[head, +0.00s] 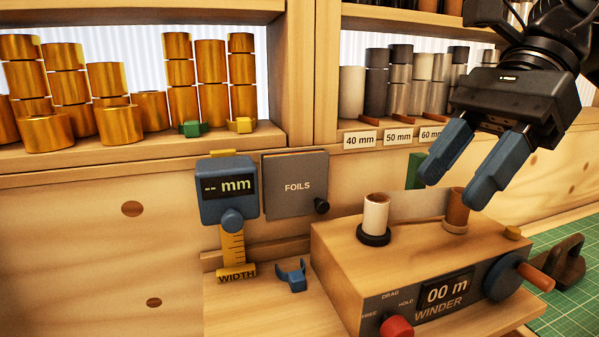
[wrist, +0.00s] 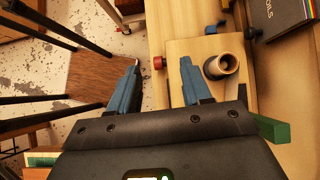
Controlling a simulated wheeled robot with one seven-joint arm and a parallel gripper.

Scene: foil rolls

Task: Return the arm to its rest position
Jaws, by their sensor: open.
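My gripper (head: 462,168) is open and empty, with two blue fingers pointing down, in the upper right of the head view. It hangs above the right part of the wooden winder box (head: 340,268), close to the brown core on the right spindle (head: 457,208). In the wrist view the fingers (wrist: 158,88) stand apart with nothing between them. A pale roll (head: 376,214) stands upright on the black left spindle base, and a thin grey strip spans from it toward the brown core. The pale roll also shows in the wrist view (wrist: 221,66).
Shelves at the back hold gold rolls (head: 110,78) and grey rolls (head: 400,75). A blue width gauge (head: 226,190) and a FOILS book (head: 296,184) stand left of the winder. A blue clip (head: 292,275) lies on the bench. A green mat (head: 575,310) is at the right.

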